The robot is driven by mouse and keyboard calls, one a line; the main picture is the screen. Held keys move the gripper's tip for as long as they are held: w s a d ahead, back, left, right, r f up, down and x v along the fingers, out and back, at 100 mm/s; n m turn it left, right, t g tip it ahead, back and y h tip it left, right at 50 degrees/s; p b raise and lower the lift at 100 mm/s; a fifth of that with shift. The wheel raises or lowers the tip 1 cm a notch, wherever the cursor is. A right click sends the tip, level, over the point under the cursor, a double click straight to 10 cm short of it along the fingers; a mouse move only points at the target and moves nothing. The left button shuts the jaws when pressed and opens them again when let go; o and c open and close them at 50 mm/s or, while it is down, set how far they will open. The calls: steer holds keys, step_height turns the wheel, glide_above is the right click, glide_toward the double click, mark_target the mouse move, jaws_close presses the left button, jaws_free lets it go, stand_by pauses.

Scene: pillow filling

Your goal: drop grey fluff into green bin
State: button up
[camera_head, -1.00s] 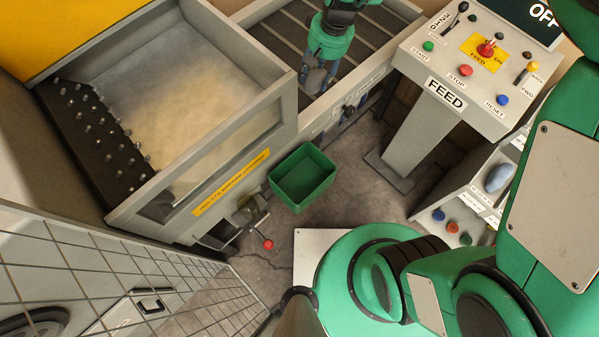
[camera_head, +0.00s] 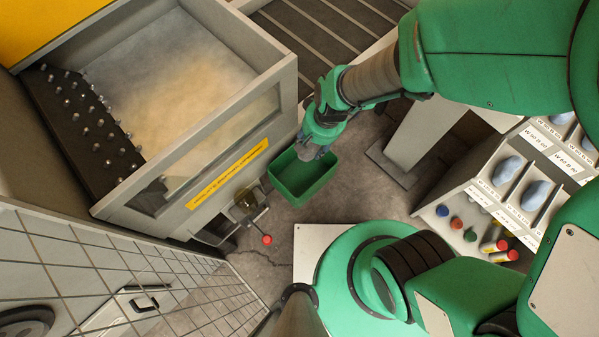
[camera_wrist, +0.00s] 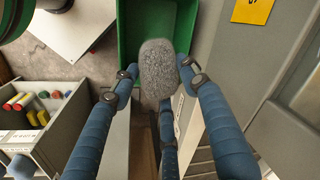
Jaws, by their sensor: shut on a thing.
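The grey fluff (camera_wrist: 158,68) is an oval, speckled lump in the wrist view, held between the fingertips of my gripper (camera_wrist: 160,80). The green bin (camera_head: 304,178) is an open box on the floor; in the wrist view its inside (camera_wrist: 145,20) shows behind the fluff. In the head view my gripper (camera_head: 312,150) hangs over the back edge of the bin, fingers pointing down. The fluff overlaps the bin's edge in the wrist view. Its height above the bin is hard to tell.
A large grey hopper machine (camera_head: 215,160) stands left of the bin, with a red-knobbed lever (camera_head: 267,239) near its foot. A rack with grey-blue lumps (camera_head: 507,170) and coloured caps stands at right. A wire mesh fence (camera_head: 110,270) runs along the lower left.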

steer(key=shift+f, duration=0.2)
stand_by(0.3)
steer(key=shift+f+b, duration=2.4)
steer(key=shift+f, duration=0.4)
steer(key=o, duration=1.1)
steer(key=shift+s+d+r, duration=0.2)
steer(key=shift+d+r, duration=0.1)
steer(key=shift+r, duration=1.65)
steer(key=shift+s+d+r, duration=0.15)
steer(key=shift+d+r, duration=0.1)
steer(key=shift+r, duration=1.75)
steer(key=shift+s+d+r, duration=0.2)
steer(key=shift+d+r, duration=0.1)
steer(key=shift+r, duration=1.65)
